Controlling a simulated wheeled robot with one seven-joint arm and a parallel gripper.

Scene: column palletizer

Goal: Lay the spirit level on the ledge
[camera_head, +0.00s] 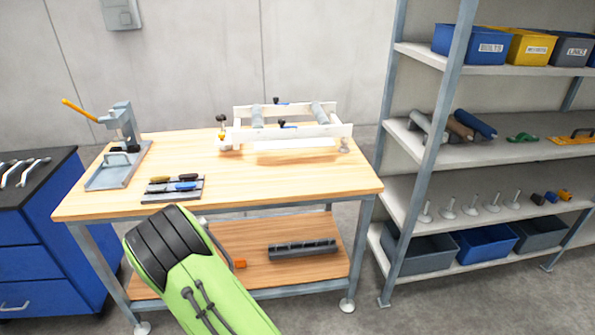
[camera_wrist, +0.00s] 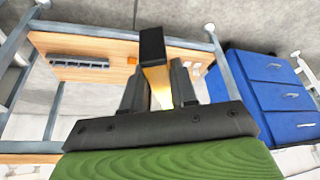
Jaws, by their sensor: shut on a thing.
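My gripper (camera_wrist: 157,90) shows in the wrist view, with its two dark fingers closed on a yellow bar with a black end (camera_wrist: 152,46), which looks like the spirit level. Only part of the bar shows between and beyond the fingers. In the head view my green and black arm is in front of the workbench (camera_head: 290,178), and the gripper and the bar are hidden. The frames do not make clear which surface is the ledge. The bench's lower wooden shelf (camera_head: 215,265) shows behind my arm.
The lower shelf carries a grey slotted block (camera_head: 302,248) and a small orange block (camera_head: 240,264). On the benchtop are a white frame fixture (camera_head: 300,131), a lever press (camera_head: 122,125) and a tool tray (camera_head: 160,195). A blue cabinet (camera_head: 35,245) stands left, a loaded rack (camera_head: 480,155) right.

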